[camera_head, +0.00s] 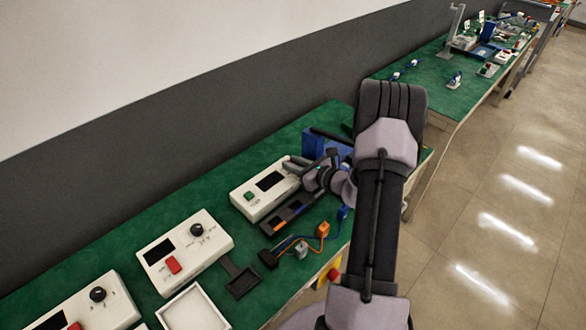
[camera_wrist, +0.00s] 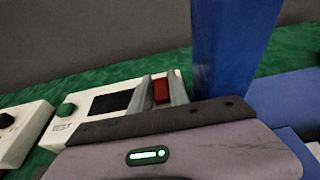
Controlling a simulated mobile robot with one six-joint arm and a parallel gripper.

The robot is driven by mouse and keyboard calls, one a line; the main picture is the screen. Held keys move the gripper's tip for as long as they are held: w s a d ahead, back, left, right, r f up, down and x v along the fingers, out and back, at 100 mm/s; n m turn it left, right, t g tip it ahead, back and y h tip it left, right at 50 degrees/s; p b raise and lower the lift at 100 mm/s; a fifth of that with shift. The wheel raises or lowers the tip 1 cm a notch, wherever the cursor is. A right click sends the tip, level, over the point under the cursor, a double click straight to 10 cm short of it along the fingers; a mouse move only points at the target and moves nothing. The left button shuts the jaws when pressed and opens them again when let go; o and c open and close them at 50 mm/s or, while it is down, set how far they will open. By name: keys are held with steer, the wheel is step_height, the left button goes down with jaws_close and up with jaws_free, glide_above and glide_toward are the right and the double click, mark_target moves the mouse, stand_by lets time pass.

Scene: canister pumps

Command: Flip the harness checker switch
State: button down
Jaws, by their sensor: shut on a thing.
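The harness checker is a white box (camera_head: 260,196) with a dark screen, and it also shows in the wrist view (camera_wrist: 56,127). A green button (camera_wrist: 66,111) marked TEST is at its left end. A red switch (camera_wrist: 161,91) sits right of the screen. My gripper (camera_wrist: 163,88) has one finger on each side of the red switch and is shut on it. In the head view my gripper (camera_head: 292,165) is at the checker's far right end and hides the switch.
A dark tray (camera_head: 290,218) lies in front of the checker, with a wired harness (camera_head: 323,230) near the bench edge. A second white box (camera_head: 184,252) with a knob and red button stands left. A blue upright (camera_wrist: 232,45) rises close beside my gripper.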

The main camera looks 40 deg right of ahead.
steer(key=shift+s+t, duration=0.1)
steer(key=shift+t, duration=0.2)
steer(key=c, duration=1.2)
jaws_free()
steer(key=shift+c, duration=0.2)
steer(key=p+v, duration=0.4)
steer(key=v, duration=1.3)
steer(key=shift+s, duration=0.15)
